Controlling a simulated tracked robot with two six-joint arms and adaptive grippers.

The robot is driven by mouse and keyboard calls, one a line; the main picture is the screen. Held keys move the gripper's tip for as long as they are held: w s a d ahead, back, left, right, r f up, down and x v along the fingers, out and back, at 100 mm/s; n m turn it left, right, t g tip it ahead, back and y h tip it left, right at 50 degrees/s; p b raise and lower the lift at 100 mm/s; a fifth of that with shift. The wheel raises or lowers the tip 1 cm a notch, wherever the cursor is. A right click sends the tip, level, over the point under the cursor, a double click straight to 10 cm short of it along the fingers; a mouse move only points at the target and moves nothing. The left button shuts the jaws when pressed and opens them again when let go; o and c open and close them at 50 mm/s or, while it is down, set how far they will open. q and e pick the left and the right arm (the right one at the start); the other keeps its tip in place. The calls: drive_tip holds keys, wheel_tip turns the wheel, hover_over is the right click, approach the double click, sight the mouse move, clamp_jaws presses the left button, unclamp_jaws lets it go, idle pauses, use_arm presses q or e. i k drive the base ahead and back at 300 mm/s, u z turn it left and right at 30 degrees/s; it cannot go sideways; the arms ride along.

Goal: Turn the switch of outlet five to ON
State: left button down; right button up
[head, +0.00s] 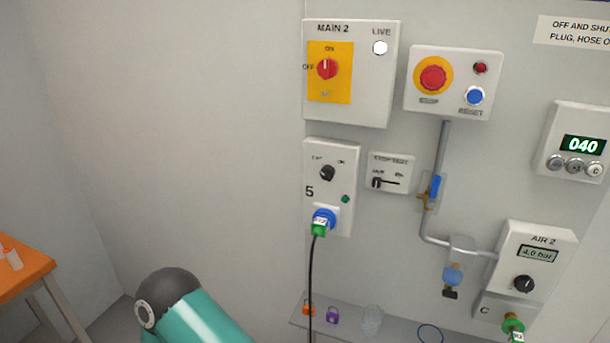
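Outlet five (343,221) is a white box on the wall panel in the head view, marked 5. Its black rotary switch (327,172) sits near the top, between a small label on the left and ON on the right. The knob is too small for me to tell which label it points to. A small dark green lamp (346,199) is at lower right of the switch. A green plug (319,229) sits in the blue socket (327,215), with a black cable hanging down. Neither gripper is in view.
A teal and dark arm link of mine is at bottom left. Above are the MAIN 2 box (375,105), its red handle upright toward ON, and the stop box (450,60). A lever box (390,172) is right of outlet five. A shelf (345,328) with padlocks lies below.

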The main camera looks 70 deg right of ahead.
sight(327, 173)
drive_tip(key=u, duration=0.7)
drive_tip(key=i, duration=0.2)
drive_tip(key=z, duration=3)
drive_tip(key=i, duration=0.45)
drive_tip(key=u, duration=0.35)
drive_tip(key=k, duration=0.45)
drive_tip(key=z, duration=0.1)
drive_tip(key=i, duration=0.4)
drive_tip(key=u, duration=0.5)
drive_tip(key=k, duration=0.25)
drive_tip(key=z, duration=0.55)
